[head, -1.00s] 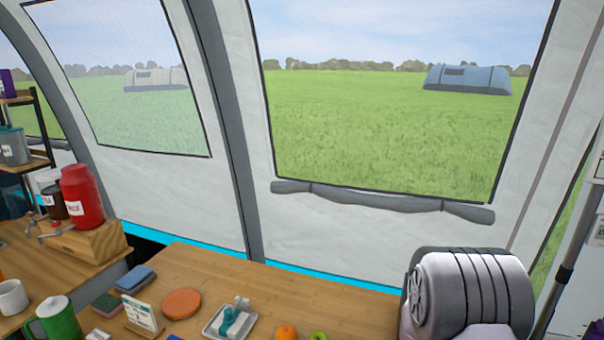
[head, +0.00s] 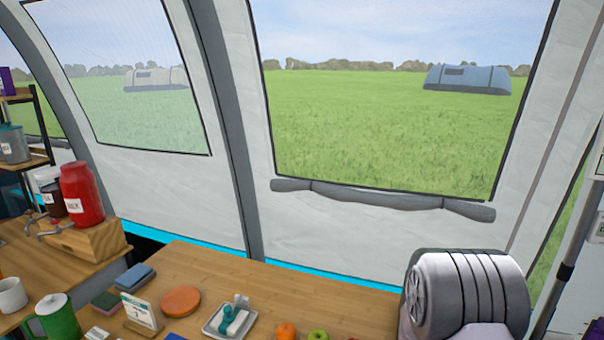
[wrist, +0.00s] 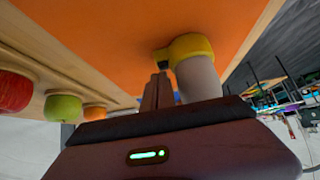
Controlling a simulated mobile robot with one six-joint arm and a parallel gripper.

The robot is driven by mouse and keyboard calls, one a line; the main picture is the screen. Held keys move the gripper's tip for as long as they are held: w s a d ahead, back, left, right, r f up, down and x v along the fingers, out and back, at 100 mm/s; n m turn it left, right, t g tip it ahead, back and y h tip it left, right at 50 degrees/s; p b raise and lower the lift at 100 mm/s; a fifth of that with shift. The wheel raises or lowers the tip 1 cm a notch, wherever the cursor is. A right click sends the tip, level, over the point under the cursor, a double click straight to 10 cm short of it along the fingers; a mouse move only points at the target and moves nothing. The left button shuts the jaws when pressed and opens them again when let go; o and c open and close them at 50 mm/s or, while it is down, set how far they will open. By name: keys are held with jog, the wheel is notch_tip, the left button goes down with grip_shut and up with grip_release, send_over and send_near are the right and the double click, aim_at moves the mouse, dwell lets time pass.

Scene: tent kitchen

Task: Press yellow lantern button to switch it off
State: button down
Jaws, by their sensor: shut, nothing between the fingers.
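The yellow lantern (wrist: 190,46) shows in the wrist view, upper right of centre, with a yellow part and a pale grey body (wrist: 198,80). It is not in the head view. My gripper (wrist: 160,78) is shut and empty, with its brown fingers close together just left of the pale body. The fingertips are close to a small dark part beside the yellow part. I cannot tell whether they touch it or whether it is the button. Whether the lantern is lit is not clear.
An orange surface (wrist: 100,30) spreads behind the lantern. A red apple (wrist: 15,90), a green apple (wrist: 62,107) and an orange (wrist: 95,112) are to the left in the wrist view. The head view shows a white tray (head: 208,328) and a sign (head: 139,311) on the wooden table (head: 290,293).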

notch_tip(320, 180, up, 7)
jog(key=p, duration=0.8)
